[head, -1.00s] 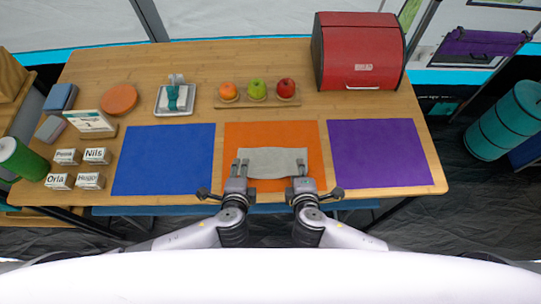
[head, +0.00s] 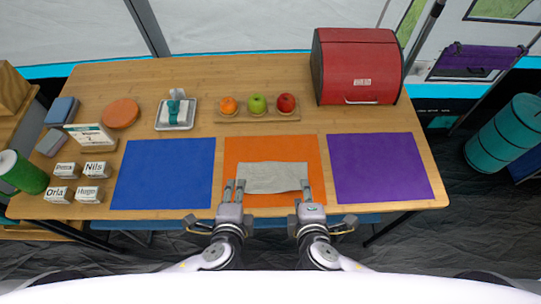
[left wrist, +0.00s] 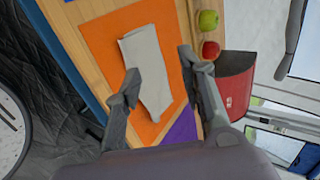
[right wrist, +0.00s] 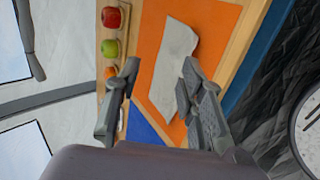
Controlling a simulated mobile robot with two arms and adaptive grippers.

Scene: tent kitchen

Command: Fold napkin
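The grey napkin (head: 272,176) lies flat on the orange mat (head: 270,146) as a wide, low strip, its near edge slightly uneven. I cannot tell how many layers it has. My left gripper (head: 234,184) is at the napkin's left end, and my right gripper (head: 302,186) is at its right end. In the left wrist view, the left gripper's fingers (left wrist: 160,82) stand apart with the napkin (left wrist: 148,62) beyond them. In the right wrist view, the right gripper's fingers (right wrist: 155,85) are also apart, with the napkin (right wrist: 172,66) beyond them. Neither clamps the cloth.
A blue mat (head: 164,174) lies left of the orange one and a purple mat (head: 378,170) right. Behind are a fruit board (head: 272,117), a small tray (head: 177,126) and a red bread box (head: 357,68). Name blocks (head: 60,195) stand at the left.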

